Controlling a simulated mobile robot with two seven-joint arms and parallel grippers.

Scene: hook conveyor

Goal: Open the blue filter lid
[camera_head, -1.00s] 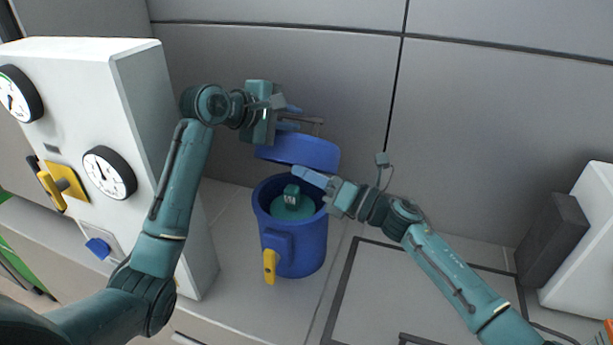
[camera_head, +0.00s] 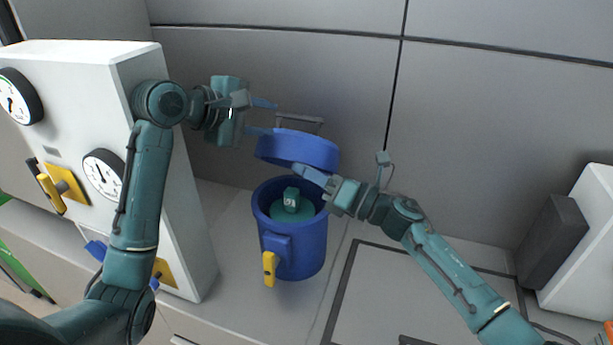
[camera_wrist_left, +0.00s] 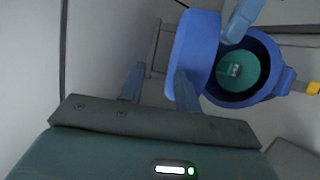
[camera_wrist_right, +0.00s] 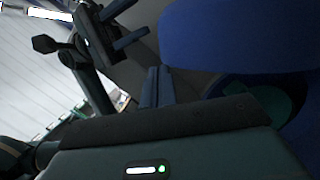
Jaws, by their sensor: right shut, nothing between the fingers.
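The blue filter lid (camera_head: 297,150) is tilted up above the blue filter body (camera_head: 300,248), with its grey bar handle (camera_head: 300,119) on top. The filter is open, showing a teal insert (camera_head: 291,205) inside. The lid fills much of the right wrist view (camera_wrist_right: 240,35).
A white gauge panel (camera_head: 135,75) stands at left, close to my left arm. A yellow handle (camera_head: 269,268) sits on the filter's front. A grey wall is behind. At right is a white block with a dark face (camera_head: 552,235); the dark-framed counter area (camera_head: 400,290) is clear.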

